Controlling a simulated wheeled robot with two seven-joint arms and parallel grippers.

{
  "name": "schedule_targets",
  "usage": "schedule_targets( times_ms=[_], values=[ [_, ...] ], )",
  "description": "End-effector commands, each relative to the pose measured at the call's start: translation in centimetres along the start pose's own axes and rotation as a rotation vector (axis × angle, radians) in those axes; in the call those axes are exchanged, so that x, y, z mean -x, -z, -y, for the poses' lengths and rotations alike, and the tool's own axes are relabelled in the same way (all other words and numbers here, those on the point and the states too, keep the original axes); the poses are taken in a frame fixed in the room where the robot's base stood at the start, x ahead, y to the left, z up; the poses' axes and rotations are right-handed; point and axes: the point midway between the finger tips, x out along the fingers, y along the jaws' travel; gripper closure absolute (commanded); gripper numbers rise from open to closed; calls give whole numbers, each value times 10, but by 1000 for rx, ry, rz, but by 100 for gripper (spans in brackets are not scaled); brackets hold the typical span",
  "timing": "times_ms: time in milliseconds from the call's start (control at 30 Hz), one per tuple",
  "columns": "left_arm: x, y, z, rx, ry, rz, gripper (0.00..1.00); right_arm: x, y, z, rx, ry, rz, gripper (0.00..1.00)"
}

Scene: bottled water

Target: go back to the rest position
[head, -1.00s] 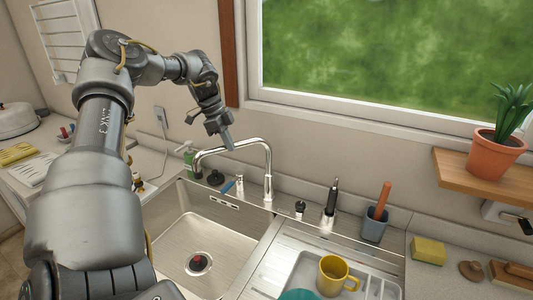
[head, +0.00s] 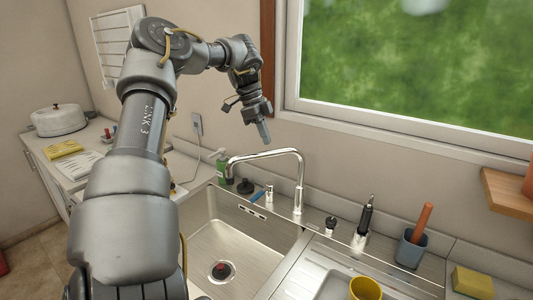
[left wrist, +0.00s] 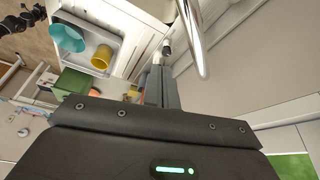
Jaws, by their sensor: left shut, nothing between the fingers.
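My left gripper (head: 264,137) is shut and empty, pointing down in the air near the wall. In the head view it shows just above and left of the top of the curved tap (head: 300,175). In the left wrist view the closed fingers (left wrist: 163,86) point up the picture with nothing between them, and the tap (left wrist: 192,35) shows close by. My right gripper cannot be made out in the head view.
The sink (head: 250,235) is below, with a yellow mug (head: 365,289) on its draining side. A green bottle (head: 223,167), a grey cup (head: 411,250) and a yellow sponge (head: 473,283) stand around it. A shelf (head: 508,192) juts out at right. A window is behind.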

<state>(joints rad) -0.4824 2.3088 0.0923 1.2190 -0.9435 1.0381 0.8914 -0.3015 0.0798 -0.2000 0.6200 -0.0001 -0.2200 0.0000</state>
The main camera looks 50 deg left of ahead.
Motion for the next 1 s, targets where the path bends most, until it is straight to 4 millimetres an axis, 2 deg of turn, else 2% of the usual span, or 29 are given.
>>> schedule_targets(
  times_ms=[133,300,800,867,1000],
  values=[
    [25,2,8,3,4,4,100,-1,1,0,0,0,-1,100],
    [38,5,12,1,0,2,100,-1,2,0,0,-1,-2,100],
    [42,6,12,-1,0,0,100,0,2,0,0,0,-2,100],
    [47,8,12,-1,0,0,100,5,2,0,0,0,-2,100],
    [69,16,12,-1,0,0,100,28,4,-1,0,-1,-2,100]
  ],
)
